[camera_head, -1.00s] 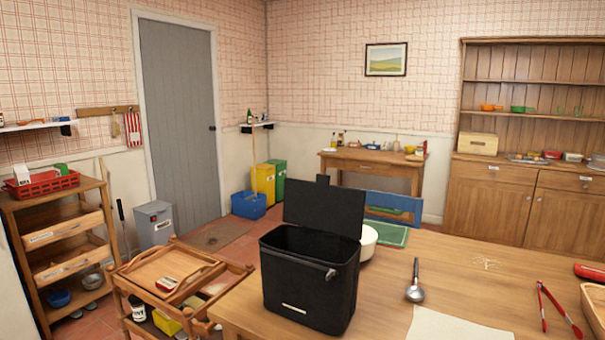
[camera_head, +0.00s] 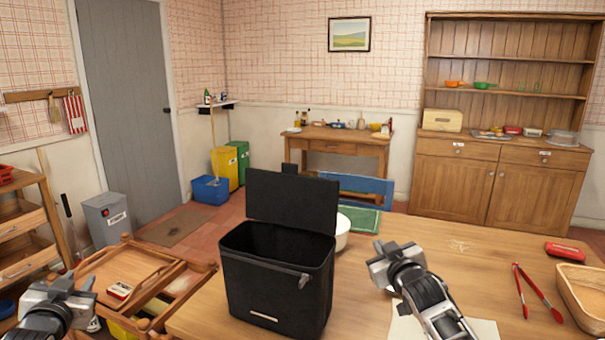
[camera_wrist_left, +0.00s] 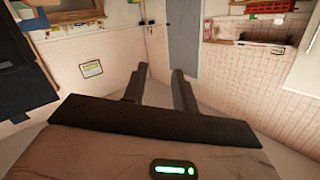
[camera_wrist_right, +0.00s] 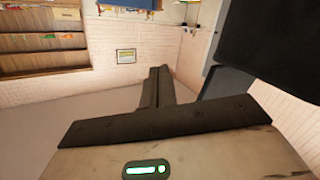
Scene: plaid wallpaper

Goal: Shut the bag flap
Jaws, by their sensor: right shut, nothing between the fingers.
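A black bag (camera_head: 262,285) stands upright on the wooden table, near its left end. Its flap (camera_head: 290,203) stands up at the back, so the top is open and the dark inside shows. My left gripper (camera_head: 75,284) is left of the bag, over the wooden cart and apart from the bag. Its two fingers stand apart and empty in the left wrist view (camera_wrist_left: 160,85). My right gripper (camera_head: 378,260) is right of the bag, above the table, shut and empty. In the right wrist view a dark panel (camera_wrist_right: 275,40), seemingly part of the bag, fills the upper right.
A white bowl (camera_head: 343,230) stands behind the bag's right side. Red tongs (camera_head: 536,292), a red item (camera_head: 565,251) and a wooden tray (camera_head: 585,290) lie at the table's right. A wooden cart (camera_head: 130,270) stands left of the table.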

